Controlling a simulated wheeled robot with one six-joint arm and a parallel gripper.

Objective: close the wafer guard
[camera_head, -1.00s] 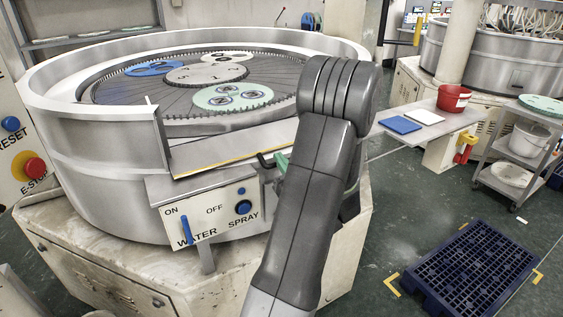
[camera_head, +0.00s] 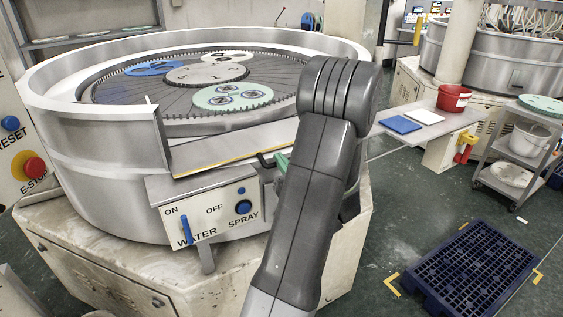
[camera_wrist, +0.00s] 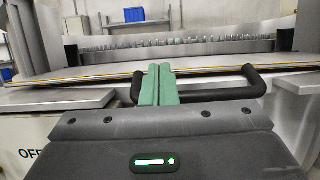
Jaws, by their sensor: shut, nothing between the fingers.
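The wafer guard (camera_head: 222,153) is a flat metal panel with a yellow-lined edge, lying folded outward at the gap in the machine's round wall. Its black handle (camera_head: 264,157) is mostly hidden behind my arm in the head view. In the wrist view the guard (camera_wrist: 90,76) spans the frame, with the handle (camera_wrist: 225,92) in front of it. My gripper (camera_wrist: 160,68) has its green fingers pressed together, overlapping the handle's left half. Whether they touch it I cannot tell. A bit of my gripper's green (camera_head: 281,161) shows beside the handle in the head view.
A control panel (camera_head: 212,214) with a blue lever and blue knob sits below the guard. The toothed lapping plate with discs (camera_head: 207,74) lies inside the round wall. A side table (camera_head: 450,123) and a dark blue pallet (camera_head: 468,268) stand to the right, with open floor between.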

